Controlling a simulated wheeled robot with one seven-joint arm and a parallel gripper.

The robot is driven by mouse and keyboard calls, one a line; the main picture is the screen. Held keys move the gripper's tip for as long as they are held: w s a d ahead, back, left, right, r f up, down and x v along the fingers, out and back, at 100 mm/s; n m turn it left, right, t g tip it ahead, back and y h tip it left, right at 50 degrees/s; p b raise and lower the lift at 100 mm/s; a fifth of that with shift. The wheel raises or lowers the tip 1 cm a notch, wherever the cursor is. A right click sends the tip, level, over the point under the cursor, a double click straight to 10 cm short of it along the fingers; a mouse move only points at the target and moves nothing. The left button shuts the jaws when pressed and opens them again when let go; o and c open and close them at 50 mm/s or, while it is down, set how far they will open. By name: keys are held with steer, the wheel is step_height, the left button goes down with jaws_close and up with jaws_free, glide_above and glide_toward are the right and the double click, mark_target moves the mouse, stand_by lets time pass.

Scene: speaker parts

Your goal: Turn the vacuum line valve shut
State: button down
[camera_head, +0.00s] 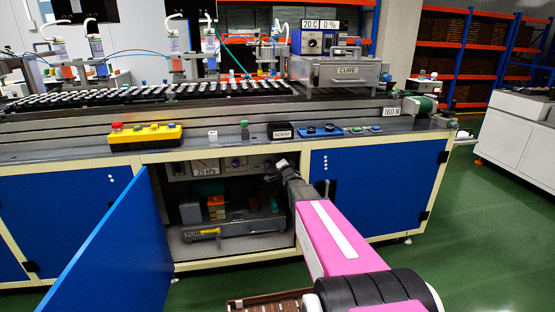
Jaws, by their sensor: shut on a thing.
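The open cabinet (205,262) under the bench holds the vacuum equipment. A gauge panel labelled 25 kPa (206,170) is at its top, with a small blue knob (236,163) to the right. My gripper (270,177) reaches into the upper right of the cabinet opening. It is shut on a small part there, which appears to be the vacuum line valve's handle. My wrist and fingers largely cover the valve, so its angle cannot be told. A pump unit (225,231) with a yellow handle (205,233) sits on the cabinet floor, below and left of my gripper.
The blue cabinet door (120,250) stands swung open at the left. A closed blue panel (370,190) borders the opening on the right. Above are the bench edge, a yellow button box (145,136) and a SCRAP box (281,131).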

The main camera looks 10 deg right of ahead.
steer(key=shift+d+f+m+t+h, duration=0.1)
steer(key=shift+d+f+m+h, duration=0.2)
steer(key=shift+f+m, duration=0.75)
steer(key=shift+d+f+m+t+h, duration=0.1)
steer(key=shift+d+f+m+h, duration=0.2)
steer(key=shift+m, duration=1.4)
steer(key=shift+d+f+m+t+h, duration=0.15)
steer(key=shift+f+m+h, duration=0.4)
steer(key=shift+m, duration=0.8)
steer(key=shift+f, duration=0.25)
steer(key=c, duration=1)
jaws_free()
steer(key=shift+c, duration=0.2)
steer(key=v, duration=1)
steer(key=shift+s, duration=0.4)
